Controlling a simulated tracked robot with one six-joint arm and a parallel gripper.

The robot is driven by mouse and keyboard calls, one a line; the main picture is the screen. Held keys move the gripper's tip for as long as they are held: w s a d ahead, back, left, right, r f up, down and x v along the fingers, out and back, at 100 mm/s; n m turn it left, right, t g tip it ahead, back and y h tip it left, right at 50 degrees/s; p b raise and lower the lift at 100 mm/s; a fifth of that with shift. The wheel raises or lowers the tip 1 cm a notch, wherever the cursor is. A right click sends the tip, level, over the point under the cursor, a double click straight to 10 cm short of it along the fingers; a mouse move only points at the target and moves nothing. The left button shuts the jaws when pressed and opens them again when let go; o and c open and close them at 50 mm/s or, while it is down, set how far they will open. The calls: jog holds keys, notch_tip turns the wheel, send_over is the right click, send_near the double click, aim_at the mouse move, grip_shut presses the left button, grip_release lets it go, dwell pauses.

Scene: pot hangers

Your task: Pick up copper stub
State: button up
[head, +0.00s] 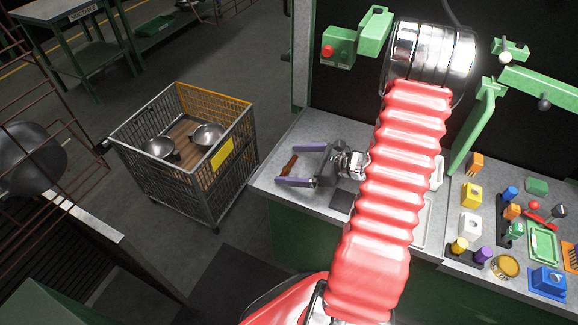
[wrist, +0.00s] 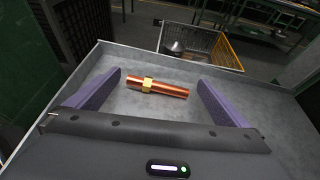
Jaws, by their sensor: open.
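The copper stub (wrist: 171,89) lies flat on the grey bench top, a short copper rod with a brass hex nut near its left end in the wrist view. In the head view the stub (head: 290,164) shows small near the bench's left end. My gripper (wrist: 160,80) is open, its two purple fingers spread on either side of the stub and nothing held. In the head view my gripper (head: 281,168) reaches left over the bench with the stub at the opening between its fingertips. I cannot tell how high the fingers are above the bench.
The grey bench top (head: 310,133) ends just left of the stub. A wire cart (head: 233,185) with metal bowls stands on the floor beyond that edge. Several coloured blocks and pegs, with a green tray (head: 543,243), fill the right side. A dark square (head: 342,201) lies near my gripper.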

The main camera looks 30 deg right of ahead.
jog(key=shift+c, duration=0.6)
jog(key=c, duration=1)
jog(key=shift+r, duration=0.1)
notch_tip(320, 180, up, 10)
dwell(0.7)
